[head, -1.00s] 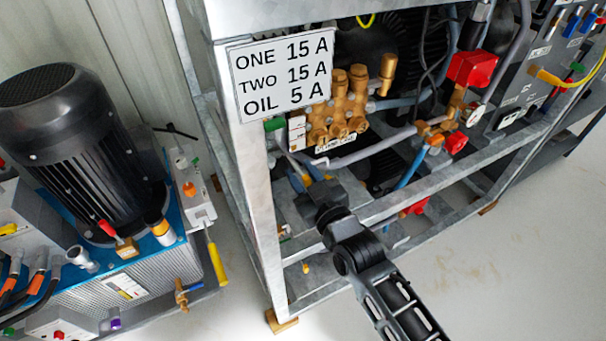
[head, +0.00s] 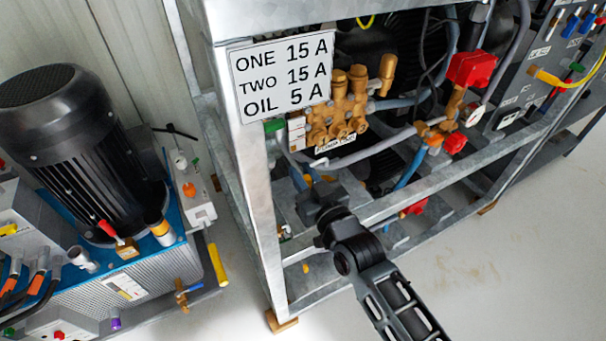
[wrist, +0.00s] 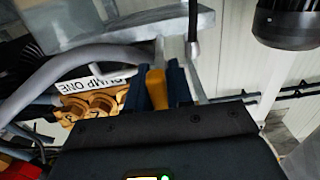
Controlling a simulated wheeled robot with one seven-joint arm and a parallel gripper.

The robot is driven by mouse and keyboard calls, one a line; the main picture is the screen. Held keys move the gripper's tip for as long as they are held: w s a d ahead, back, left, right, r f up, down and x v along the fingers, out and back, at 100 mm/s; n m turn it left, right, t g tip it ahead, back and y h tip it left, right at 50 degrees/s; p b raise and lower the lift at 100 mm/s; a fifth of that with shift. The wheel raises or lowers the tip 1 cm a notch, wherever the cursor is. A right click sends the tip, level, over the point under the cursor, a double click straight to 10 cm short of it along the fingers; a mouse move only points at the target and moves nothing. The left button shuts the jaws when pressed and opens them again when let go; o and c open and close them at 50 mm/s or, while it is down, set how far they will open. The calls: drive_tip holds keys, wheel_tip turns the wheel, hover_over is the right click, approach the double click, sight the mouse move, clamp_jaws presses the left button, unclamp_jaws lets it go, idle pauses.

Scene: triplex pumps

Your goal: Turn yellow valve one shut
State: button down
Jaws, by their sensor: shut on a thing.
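A yellow valve handle (wrist: 156,88) stands upright between the two dark blue fingers of my gripper (wrist: 158,72) in the wrist view. The fingers are shut on it, one on each side. In the head view my gripper (head: 304,181) reaches in past the frame's front post, below the brass pump head. A bit of yellow (head: 327,179) shows beside the fingers there. The valve body and pipe under the handle are hidden by my gripper, so I cannot tell the valve's position.
The brass pump head (head: 342,105) with a "PUMP ONE" label (wrist: 92,81) sits close by. A grey hose (head: 372,147) curves near my gripper. The galvanised post (head: 257,190) and lower rail (head: 400,200) border the reach. A black motor (head: 75,140) stands at left.

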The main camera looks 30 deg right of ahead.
sight(309, 185)
drive_tip(key=c, duration=1.1)
unclamp_jaws()
drive_tip(key=shift+s+p, duration=0.3)
drive_tip(key=shift+s, duration=3.6)
